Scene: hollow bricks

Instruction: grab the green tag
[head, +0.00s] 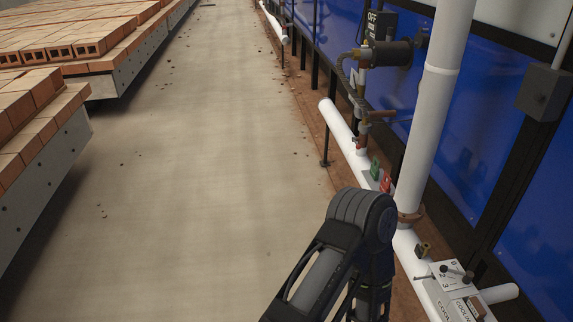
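The green tag (375,168) is a small green piece at the white pipe along the right wall. It hangs just above and left of a red tag (385,181). It is small here, and I cannot tell how it is fastened. One of my arms rises from the bottom edge, with its dark rounded joint just below the tags in the picture. A dark link goes down from that joint out of the frame. No gripper fingers show, so neither gripper is in view.
A thick white upright pipe (432,105) stands right of the tags. A control box (455,281) with small levers sits on the low pipe at the bottom right. Brick-laden carts (62,35) line the left.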

